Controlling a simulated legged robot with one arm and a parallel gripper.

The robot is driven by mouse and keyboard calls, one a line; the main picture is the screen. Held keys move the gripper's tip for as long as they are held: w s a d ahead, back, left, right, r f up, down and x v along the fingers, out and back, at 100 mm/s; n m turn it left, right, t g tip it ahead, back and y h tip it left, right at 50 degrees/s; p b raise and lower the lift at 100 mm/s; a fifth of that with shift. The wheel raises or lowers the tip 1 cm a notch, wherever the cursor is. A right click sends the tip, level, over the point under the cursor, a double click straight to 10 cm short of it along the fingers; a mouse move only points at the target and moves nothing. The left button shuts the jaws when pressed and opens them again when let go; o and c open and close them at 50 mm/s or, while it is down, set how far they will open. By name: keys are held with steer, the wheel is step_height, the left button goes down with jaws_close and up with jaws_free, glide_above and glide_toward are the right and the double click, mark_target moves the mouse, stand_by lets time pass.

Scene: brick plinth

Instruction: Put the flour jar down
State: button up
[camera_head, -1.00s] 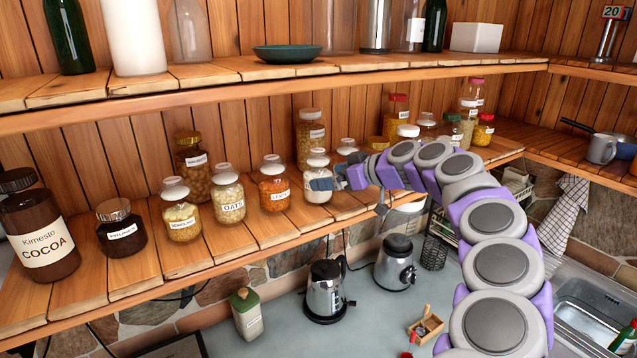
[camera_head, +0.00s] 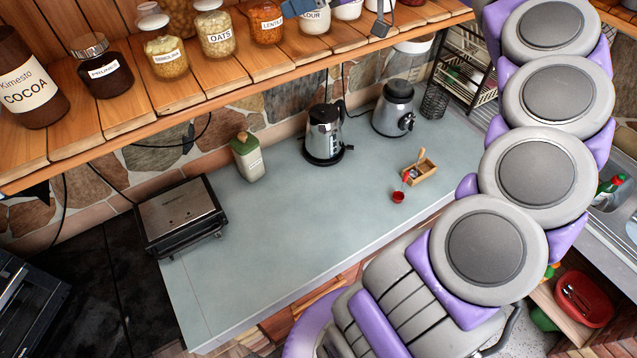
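The flour jar (camera_head: 315,20), a pale jar with a partly hidden white label, is at the top edge of the picture, among the jars on the wooden shelf (camera_head: 230,75). Its upper part is cut off. A blue-grey part of my gripper (camera_head: 297,7) shows at the jar's upper left, overlapping it. The rest of the gripper is out of the picture, so I cannot tell whether its fingers are shut on the jar. I also cannot tell whether the jar's base fully rests on the shelf.
The lentil jar (camera_head: 265,22) stands close left of the flour jar, with the oats jar (camera_head: 215,30) beyond. Below, the grey counter (camera_head: 300,215) is largely clear. It holds a kettle (camera_head: 323,135), a grinder (camera_head: 395,108), a green-lidded bottle (camera_head: 247,158) and a black grill (camera_head: 180,215).

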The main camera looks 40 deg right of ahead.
steer(key=s+a+f+n+g, duration=0.1)
steer(key=s+a+f+g, duration=0.15)
steer(key=a, duration=1.15)
steer(key=s+a+f+g+h, duration=0.1)
steer(key=s+a+f+g, duration=0.5)
steer(key=s+a, duration=0.55)
steer(key=s+d+f+m+g+h, duration=0.2)
steer(key=s+f+m+h, duration=0.1)
steer(key=s+f, duration=0.6)
steer(key=s+d+f+m+g+h, duration=0.1)
steer(key=s+f+m+g+h, duration=0.15)
steer(key=s+f, duration=0.7)
step_height(320, 180, down, 17)
steer(key=s+b, duration=0.1)
steer(key=b, duration=1.7)
steer(key=shift+a+m+b, duration=0.3)
steer(key=shift+m+b, duration=0.05)
